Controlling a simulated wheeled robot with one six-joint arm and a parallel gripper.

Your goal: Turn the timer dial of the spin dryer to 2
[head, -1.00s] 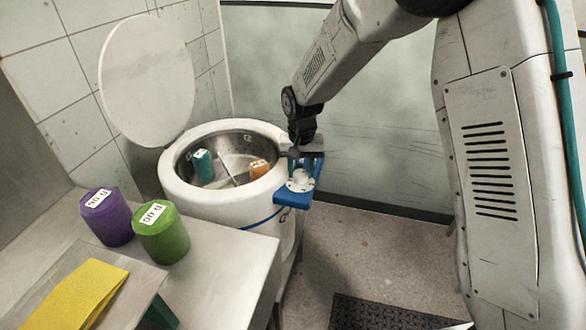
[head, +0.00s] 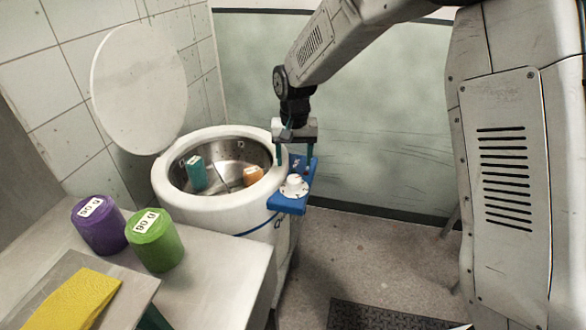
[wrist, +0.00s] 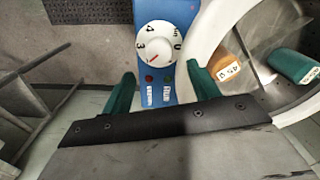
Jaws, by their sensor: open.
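The spin dryer (head: 180,207) is a white drum with its round lid (head: 138,88) open. Its blue control panel (head: 287,206) sticks out at the right of the rim. The white timer dial (head: 295,186) is on the panel and shows larger in the wrist view (wrist: 160,40). Figures 0, 3 and 4 show around the dial; a small red mark is near its lower edge, its exact setting unclear. My gripper (head: 294,160) is open and empty, pointing down above the panel's far end. In the wrist view its green fingertips (wrist: 160,74) straddle the panel, apart from the dial.
A teal packet (head: 197,173) and an orange packet (head: 253,175) lie in the drum. Purple (head: 98,228) and green (head: 155,245) containers and a yellow cloth (head: 72,300) are on the table at left. Red (wrist: 149,79) and green (wrist: 168,79) buttons sit beside the dial.

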